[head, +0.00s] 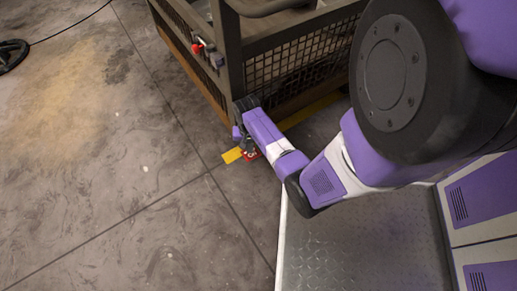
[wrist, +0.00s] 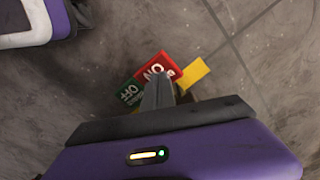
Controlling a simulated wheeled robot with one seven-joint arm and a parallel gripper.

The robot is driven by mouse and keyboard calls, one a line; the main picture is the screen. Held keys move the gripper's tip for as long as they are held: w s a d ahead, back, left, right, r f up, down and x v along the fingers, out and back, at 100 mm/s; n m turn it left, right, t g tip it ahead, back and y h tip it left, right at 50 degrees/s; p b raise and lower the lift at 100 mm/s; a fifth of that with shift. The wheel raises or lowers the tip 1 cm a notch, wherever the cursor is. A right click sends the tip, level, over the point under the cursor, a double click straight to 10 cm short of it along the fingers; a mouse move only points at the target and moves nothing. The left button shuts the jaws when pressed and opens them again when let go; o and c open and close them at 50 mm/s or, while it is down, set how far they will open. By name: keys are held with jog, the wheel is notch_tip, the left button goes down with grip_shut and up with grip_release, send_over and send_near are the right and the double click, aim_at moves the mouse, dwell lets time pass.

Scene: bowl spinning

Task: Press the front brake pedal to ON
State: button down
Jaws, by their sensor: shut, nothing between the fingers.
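The front brake pedal has a red ON part (wrist: 150,66) and a green OFF part (wrist: 130,93), both near the floor, in the wrist view. The red part also shows small in the head view (head: 252,156), beside the corner of the cage cart. My gripper (wrist: 158,84) is shut and empty. Its fingertips overlap the lower part of the red ON part in the wrist view; I cannot tell whether they touch it. In the head view my gripper (head: 246,146) is low at the cart's corner, partly hiding the pedal.
A black round object with a cable (head: 12,54) lies at far left. The floor at left (head: 100,170) is clear.

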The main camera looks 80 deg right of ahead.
jog(key=shift+f+b, duration=0.9)
jog(key=shift+f, duration=0.45)
dwell(1.2)
jog(key=shift+r, duration=0.1)
notch_tip(320, 180, up, 7)
jog(key=p, duration=0.8)
dwell(0.6)
